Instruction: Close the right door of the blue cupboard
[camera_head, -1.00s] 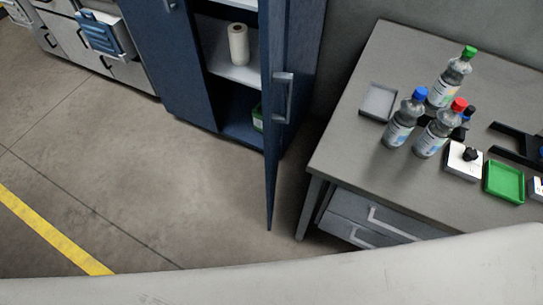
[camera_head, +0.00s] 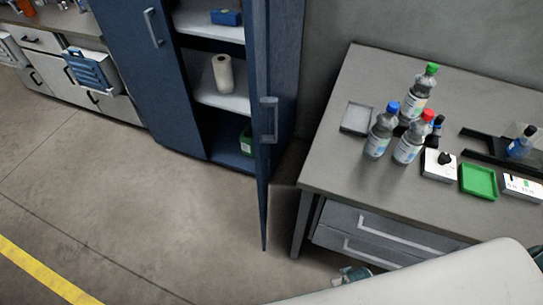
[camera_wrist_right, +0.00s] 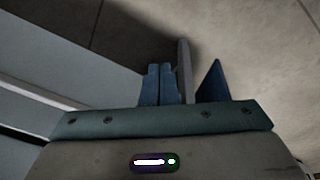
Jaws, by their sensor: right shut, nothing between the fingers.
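The blue cupboard (camera_head: 140,80) stands at the back with its left front closed. Its right door (camera_head: 261,180) stands open, swung out toward me and seen nearly edge-on, with a grey handle (camera_head: 269,120). My right gripper (camera_head: 352,273) shows small at the bottom, below the desk drawers and right of the door, apart from it. In the right wrist view its blue fingers (camera_wrist_right: 159,84) are together and empty. A blue wedge (camera_wrist_right: 213,82) to their right looks like the lower part of the door. My left gripper is out of view.
A grey desk (camera_head: 335,165) with drawers (camera_head: 370,235) stands close right of the door, holding bottles (camera_head: 408,145) and a green tray (camera_head: 478,181). Inside the cupboard are a paper roll (camera_head: 222,74) and a blue box (camera_head: 226,17). The floor left of the door is clear.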

